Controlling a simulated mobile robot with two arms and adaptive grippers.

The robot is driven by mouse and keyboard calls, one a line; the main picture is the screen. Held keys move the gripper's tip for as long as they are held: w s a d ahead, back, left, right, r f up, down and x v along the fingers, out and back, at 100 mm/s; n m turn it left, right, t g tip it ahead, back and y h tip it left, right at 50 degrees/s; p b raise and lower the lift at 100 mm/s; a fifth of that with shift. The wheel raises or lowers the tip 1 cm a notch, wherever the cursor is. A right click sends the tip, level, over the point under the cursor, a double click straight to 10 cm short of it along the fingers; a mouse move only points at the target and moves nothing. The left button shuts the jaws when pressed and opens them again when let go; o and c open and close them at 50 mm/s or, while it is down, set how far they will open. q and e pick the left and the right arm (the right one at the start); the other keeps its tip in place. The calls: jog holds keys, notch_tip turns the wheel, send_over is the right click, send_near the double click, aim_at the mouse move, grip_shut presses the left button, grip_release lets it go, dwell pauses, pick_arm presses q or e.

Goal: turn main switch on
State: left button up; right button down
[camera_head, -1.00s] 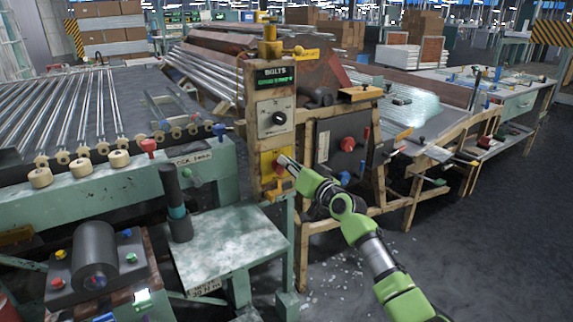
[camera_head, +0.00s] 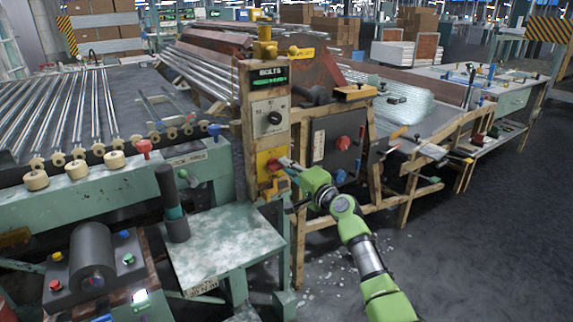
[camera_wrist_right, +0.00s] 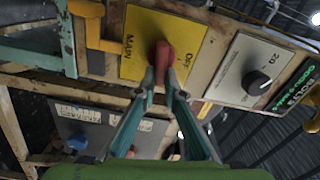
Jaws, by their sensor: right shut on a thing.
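The main switch is a red handle (camera_wrist_right: 163,54) on a yellow plate (camera_wrist_right: 188,31) whose lettering reads MAIN and OFF in the right wrist view. In the head view, the red handle (camera_head: 273,165) and its yellow plate (camera_head: 264,157) are low on the wooden control post. My right gripper (camera_wrist_right: 162,84) is shut on the red handle, with its fingertips on both sides of the handle's near end. It also shows in the head view (camera_head: 287,166), at the post's right side. The fingers hide part of the handle. My left gripper is not in view.
Above the switch are a black dial (camera_head: 274,118) and a green-lit BOLTS display (camera_head: 270,77). A dark panel with a red knob (camera_head: 343,143) stands to the right. A green-topped stand (camera_head: 225,245) is below left. Open floor lies at the right.

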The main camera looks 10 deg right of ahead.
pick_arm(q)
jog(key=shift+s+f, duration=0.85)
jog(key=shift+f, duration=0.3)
pick_arm(e)
jog(key=shift+f+m, duration=0.25)
jog(key=shift+m, duration=0.85)
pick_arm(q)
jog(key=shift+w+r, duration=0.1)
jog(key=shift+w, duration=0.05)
pick_arm(e)
jog(key=c, duration=2.1)
grip_release()
jog(key=shift+c, duration=0.2)
jog(key=shift+d, duration=0.1)
jog(key=v, duration=1.2)
